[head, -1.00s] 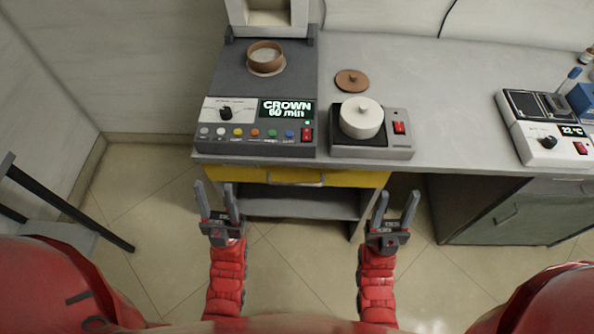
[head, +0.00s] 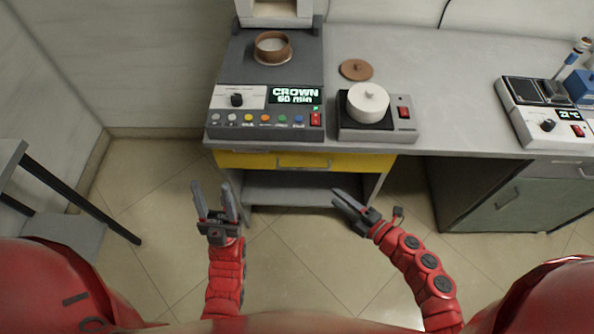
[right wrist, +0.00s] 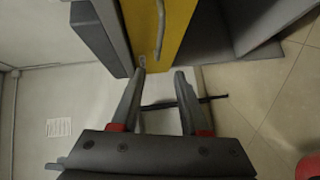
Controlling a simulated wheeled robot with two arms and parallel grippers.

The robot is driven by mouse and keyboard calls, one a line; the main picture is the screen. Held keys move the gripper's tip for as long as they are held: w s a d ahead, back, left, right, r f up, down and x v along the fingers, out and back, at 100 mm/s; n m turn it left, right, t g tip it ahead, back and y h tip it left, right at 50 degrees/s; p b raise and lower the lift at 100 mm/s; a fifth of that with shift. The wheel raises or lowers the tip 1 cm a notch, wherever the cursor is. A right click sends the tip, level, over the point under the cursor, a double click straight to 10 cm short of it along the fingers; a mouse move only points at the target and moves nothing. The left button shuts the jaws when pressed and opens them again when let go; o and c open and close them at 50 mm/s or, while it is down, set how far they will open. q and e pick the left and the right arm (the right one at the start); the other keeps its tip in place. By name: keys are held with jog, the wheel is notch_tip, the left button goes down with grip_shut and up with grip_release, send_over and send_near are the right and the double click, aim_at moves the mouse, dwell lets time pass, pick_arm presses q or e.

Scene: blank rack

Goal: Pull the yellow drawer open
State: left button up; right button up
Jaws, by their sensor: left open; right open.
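The yellow drawer (head: 258,161) is under the bench's front edge and looks shut, with a grey bar handle (head: 304,164) across its front. In the right wrist view the yellow front (right wrist: 170,28) and its handle (right wrist: 160,25) are seen sideways, ahead of the fingertips. My right gripper (head: 340,196) is open and empty, below and in front of the drawer, angled up and left; its spread fingers also show in the right wrist view (right wrist: 162,74), apart from the handle. My left gripper (head: 213,188) is open and empty, pointing up, left of the drawer and in front of it.
An open shelf (head: 290,190) lies below the drawer. A control box (head: 230,125) and a hot plate with a white pot (head: 368,102) stand on the bench above. A grey cabinet (head: 500,205) is at right, a chair (head: 60,230) at left. Floor between is clear.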

aim_at(300, 168)
jog(key=x, duration=0.5)
jog(key=p+x, duration=0.1)
jog(key=x, duration=1)
jog(key=shift+w+a+r+p, duration=0.1)
jog(key=shift+a+r+p, duration=0.1)
jog(key=shift+a+p, duration=0.2)
grip_shut()
jog(key=shift+d, duration=0.1)
dwell(0.3)
